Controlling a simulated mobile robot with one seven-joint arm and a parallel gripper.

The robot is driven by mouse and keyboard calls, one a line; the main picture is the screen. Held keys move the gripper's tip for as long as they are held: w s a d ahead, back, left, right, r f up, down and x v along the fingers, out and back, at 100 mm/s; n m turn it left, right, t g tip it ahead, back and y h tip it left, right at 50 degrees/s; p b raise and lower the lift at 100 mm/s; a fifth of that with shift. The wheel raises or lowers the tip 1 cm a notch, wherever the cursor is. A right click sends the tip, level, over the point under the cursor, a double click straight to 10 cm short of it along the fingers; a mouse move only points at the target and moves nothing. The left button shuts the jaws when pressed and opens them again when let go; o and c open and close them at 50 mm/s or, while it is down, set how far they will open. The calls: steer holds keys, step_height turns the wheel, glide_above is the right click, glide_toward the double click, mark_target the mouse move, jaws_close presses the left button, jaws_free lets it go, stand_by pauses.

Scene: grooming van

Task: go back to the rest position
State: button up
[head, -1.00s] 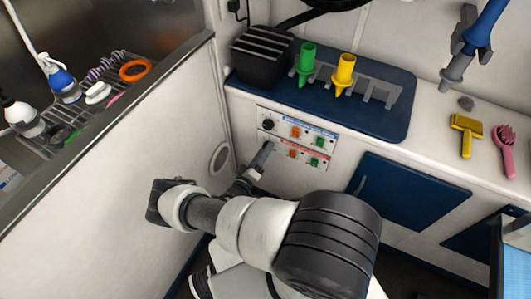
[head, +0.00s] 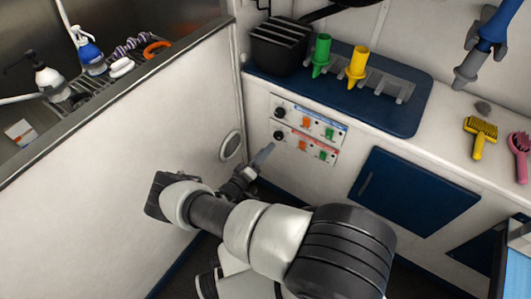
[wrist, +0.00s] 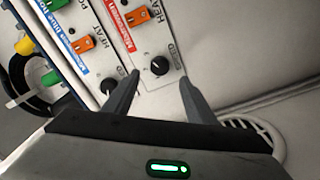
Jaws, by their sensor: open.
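My gripper (head: 262,158) is in front of the lower part of the counter front, just left of and below the control panel (head: 306,128). In the wrist view my gripper (wrist: 160,88) shows two dark fingers apart with nothing between them. The control panel (wrist: 118,25) has two strips, one blue-labelled and one red-labelled, with orange and green switches and black knobs. The lower black knob (wrist: 160,65) appears just beyond the fingertips, and I cannot tell the exact gap. My arm reaches across the lower middle of the head view.
A white partition wall (head: 150,150) with a round vent (head: 231,146) stands at left, close to my gripper. The counter holds green (head: 321,55) and yellow (head: 357,66) nozzles, a yellow brush (head: 480,136) and a pink brush (head: 520,155). A blue door (head: 412,190) is below.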

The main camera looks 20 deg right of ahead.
steer(key=s+r+m+g+y, duration=0.35)
steer(key=r+g, duration=0.25)
steer(key=r, duration=0.9)
steer(key=s+r+m+g+y, duration=0.2)
steer(key=s+r+m+g, duration=0.3)
steer(key=r, duration=1)
steer(key=s+a+r+n+t+y, duration=0.3)
steer(key=s+a+r+n+y, duration=0.1)
steer(key=s+r, duration=0.55)
steer(key=s+a+r+n+t+y, duration=0.3)
steer(key=s+a+r+y, duration=0.15)
steer(key=s+r, duration=0.5)
step_height(320, 180, up, 24)
steer(key=p, duration=2.1)
steer(key=shift+w+f+p, duration=0.25)
steer(key=shift+w+p, duration=0.1)
steer(key=shift+d, duration=0.15)
